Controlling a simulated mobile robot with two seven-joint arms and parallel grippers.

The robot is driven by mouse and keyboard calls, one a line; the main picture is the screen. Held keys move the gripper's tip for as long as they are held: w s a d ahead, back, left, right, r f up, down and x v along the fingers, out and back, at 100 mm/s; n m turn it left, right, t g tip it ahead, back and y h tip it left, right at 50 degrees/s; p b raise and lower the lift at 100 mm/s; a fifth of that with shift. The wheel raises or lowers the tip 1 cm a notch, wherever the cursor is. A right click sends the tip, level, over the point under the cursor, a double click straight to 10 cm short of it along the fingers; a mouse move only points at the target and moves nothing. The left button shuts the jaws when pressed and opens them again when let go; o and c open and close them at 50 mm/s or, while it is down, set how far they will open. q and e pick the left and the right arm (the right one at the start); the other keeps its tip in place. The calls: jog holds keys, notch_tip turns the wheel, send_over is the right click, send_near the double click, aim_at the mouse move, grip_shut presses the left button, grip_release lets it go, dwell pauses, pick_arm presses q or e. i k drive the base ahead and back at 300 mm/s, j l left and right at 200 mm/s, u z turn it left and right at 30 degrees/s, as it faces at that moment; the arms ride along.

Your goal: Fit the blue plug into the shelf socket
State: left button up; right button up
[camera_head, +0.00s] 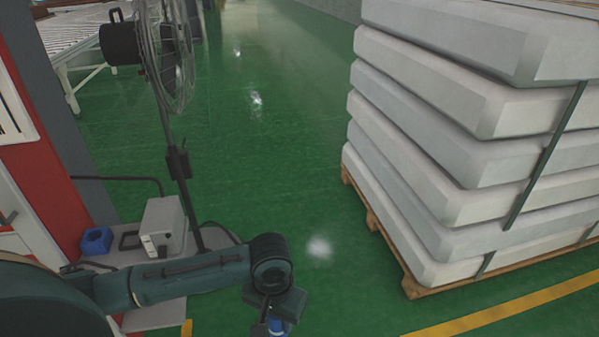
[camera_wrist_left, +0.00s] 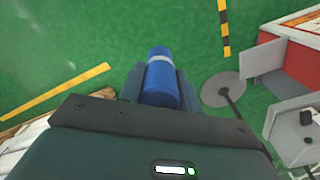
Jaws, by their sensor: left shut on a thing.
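My left gripper (camera_head: 272,318) is shut on the blue plug (camera_head: 278,328) at the bottom edge of the head view, in front of the shelf. In the left wrist view the blue plug (camera_wrist_left: 160,85) is a cylinder with a pale band, between the fingers (camera_wrist_left: 158,92), over green floor. The blue socket block (camera_head: 97,240) sits on the grey shelf (camera_head: 150,316) at the left, well away from the plug. My left arm hides part of the shelf. My right gripper is in neither view.
A grey box (camera_head: 163,226) stands on the shelf beside the socket. A fan on a stand (camera_head: 168,55) rises behind it. Strapped pale mattresses (camera_head: 450,130) lie on a wooden pallet (camera_head: 412,288) at the right. The green floor between is clear.

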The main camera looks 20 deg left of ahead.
aim_at(99, 245)
jog(key=i+l+u, duration=0.1)
jog(key=i+u, duration=0.3)
jog(key=i+l+u, duration=0.3)
jog(key=i+u, duration=0.15)
jog(key=i, duration=0.2)
jog(key=i+u, duration=0.2)
jog(key=u, duration=0.25)
jog(key=i+l+u, duration=0.2)
jog(key=u, duration=0.25)
jog(key=i+l+u, duration=0.2)
jog(key=u, duration=0.2)
jog(key=i+l+u, duration=0.15)
jog(key=u, duration=0.3)
jog(key=l+u, duration=0.45)
jog(key=i+l+u, duration=0.15)
jog(key=l+u, duration=0.25)
jog(key=i+l+u, duration=0.1)
jog(key=l+u, duration=0.25)
jog(key=i+l+u, duration=0.1)
jog(key=l+u, duration=0.4)
jog(key=l, duration=0.5)
jog(key=i, duration=0.5)
